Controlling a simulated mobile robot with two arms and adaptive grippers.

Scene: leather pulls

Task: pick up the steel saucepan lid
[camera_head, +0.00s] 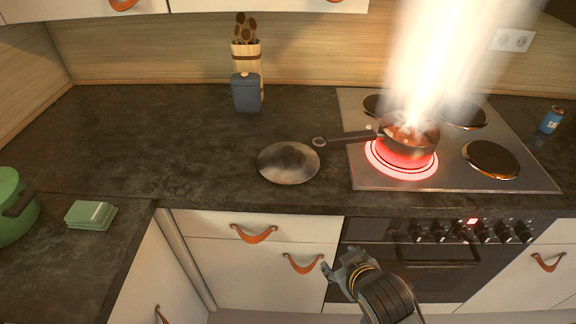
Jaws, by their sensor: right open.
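The steel saucepan lid (288,163) lies flat on the dark countertop, left of the stove. It is round and grey with brownish tones, and its centre is darker. My right gripper (338,268) is open and empty. It is in front of the counter, by the drawer fronts, below and to the right of the lid and apart from it. My left gripper is not in the head view.
A saucepan (408,136) with flames and smoke rising from it sits on a glowing red burner (401,172). Its handle points left, just past the lid's upper right. A blue canister (246,93) stands behind the lid. A green pot (12,207) is far left.

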